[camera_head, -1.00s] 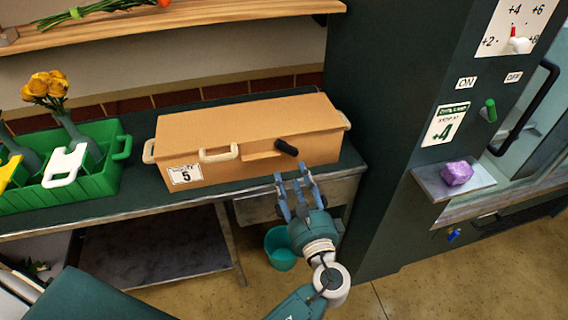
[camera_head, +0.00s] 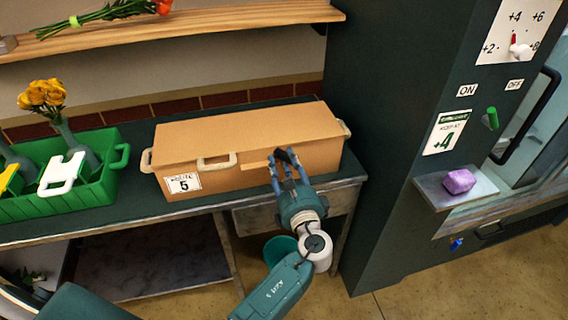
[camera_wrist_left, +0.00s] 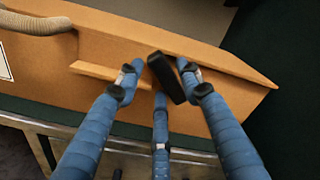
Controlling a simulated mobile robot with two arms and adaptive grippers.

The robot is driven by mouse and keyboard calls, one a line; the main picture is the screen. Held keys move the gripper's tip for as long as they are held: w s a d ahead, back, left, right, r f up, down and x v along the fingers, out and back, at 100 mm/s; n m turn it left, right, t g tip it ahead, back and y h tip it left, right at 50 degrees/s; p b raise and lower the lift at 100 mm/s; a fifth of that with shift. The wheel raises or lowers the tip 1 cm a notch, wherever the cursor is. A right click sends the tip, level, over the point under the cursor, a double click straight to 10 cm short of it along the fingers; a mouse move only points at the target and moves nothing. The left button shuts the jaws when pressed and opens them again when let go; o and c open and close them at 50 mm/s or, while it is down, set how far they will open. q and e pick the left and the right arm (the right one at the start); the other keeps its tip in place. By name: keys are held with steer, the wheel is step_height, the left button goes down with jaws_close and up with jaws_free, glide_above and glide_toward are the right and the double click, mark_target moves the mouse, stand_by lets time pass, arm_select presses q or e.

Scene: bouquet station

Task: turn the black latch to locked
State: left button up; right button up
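The black latch (camera_head: 287,155) is on the front of an orange box (camera_head: 235,134) with a label reading 5. It also shows in the left wrist view (camera_wrist_left: 166,77), tilted, its upper end leaning left. My left gripper (camera_head: 282,160) is at the latch, its fingers reaching up to the box front. In the left wrist view the blue fingers (camera_wrist_left: 160,90) are spread, one on each side of the latch and a third below it. They look close to the latch, but I cannot tell whether they touch it. My right gripper is not in view.
A green crate (camera_head: 95,195) with vases and yellow flowers stands left of the box on the dark counter (camera_head: 140,207). A dark cabinet (camera_head: 390,130) rises at right, with a purple stone (camera_head: 459,181) on its small shelf. A teal bucket (camera_head: 281,248) is below.

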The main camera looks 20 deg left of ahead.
arm_select(q)
jaws_close()
steer(key=n+b, duration=0.2)
steer(key=b, duration=0.1)
steer(key=shift+f+n, duration=0.2)
steer(key=shift+n, duration=0.2)
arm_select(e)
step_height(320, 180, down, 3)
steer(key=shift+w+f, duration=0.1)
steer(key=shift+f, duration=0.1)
arm_select(q)
steer(key=shift+o, duration=2.3)
jaws_free()
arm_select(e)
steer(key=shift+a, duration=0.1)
arm_select(q)
steer(key=v, duration=0.7)
steer(key=shift+s, duration=0.25)
